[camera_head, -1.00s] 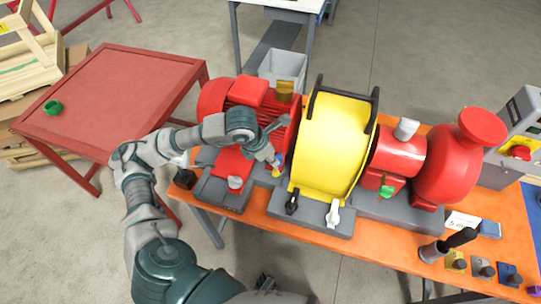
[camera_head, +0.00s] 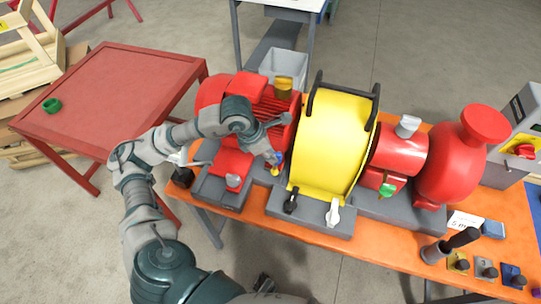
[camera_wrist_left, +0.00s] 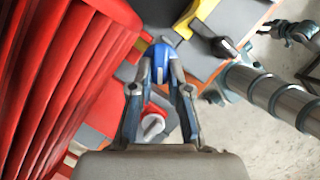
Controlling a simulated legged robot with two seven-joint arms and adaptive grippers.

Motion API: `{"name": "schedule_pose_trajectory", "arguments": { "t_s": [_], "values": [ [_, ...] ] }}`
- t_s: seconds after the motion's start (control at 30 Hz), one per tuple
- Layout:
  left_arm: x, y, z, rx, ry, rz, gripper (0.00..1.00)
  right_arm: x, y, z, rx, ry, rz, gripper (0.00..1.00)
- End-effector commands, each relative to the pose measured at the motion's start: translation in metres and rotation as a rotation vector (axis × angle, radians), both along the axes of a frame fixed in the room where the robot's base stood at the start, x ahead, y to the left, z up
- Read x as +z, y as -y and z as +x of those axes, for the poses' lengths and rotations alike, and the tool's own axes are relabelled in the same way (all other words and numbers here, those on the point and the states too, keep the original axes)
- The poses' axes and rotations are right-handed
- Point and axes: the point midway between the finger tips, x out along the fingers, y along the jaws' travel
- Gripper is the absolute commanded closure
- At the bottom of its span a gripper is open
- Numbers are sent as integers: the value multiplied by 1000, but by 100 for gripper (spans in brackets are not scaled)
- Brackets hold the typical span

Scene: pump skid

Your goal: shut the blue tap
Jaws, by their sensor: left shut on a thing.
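The blue tap (camera_wrist_left: 158,52) shows in the left wrist view between my left fingertips, its rounded blue handle facing the camera. My left gripper (camera_wrist_left: 160,72) is shut on this handle, one finger on each side. In the head view my left gripper (camera_head: 275,158) reaches down in front of the red ribbed motor, to the left of the yellow guard. There the blue tap (camera_head: 278,170) is a small patch at the fingertips, mostly hidden. I cannot tell the tap's valve position.
The red motor (camera_head: 215,97) and yellow guard (camera_head: 335,140) stand close around the gripper.

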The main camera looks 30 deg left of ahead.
Motion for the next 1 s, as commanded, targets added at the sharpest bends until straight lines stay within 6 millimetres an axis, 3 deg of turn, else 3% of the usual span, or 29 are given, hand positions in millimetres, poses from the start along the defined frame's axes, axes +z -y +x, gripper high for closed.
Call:
{"name": "schedule_pose_trajectory", "arguments": {
  "t_s": [0.4,0.7,1.0],
  "values": [
    [4,-4,9,-354,20,-4,100,34,-2,20,-4,15,0,60],
    [6,-5,10,-540,21,-2,100,45,-3,25,-5,20,2,60],
    [6,-5,11,-621,21,-2,100,49,-3,27,-5,22,0,60]
  ]
}}
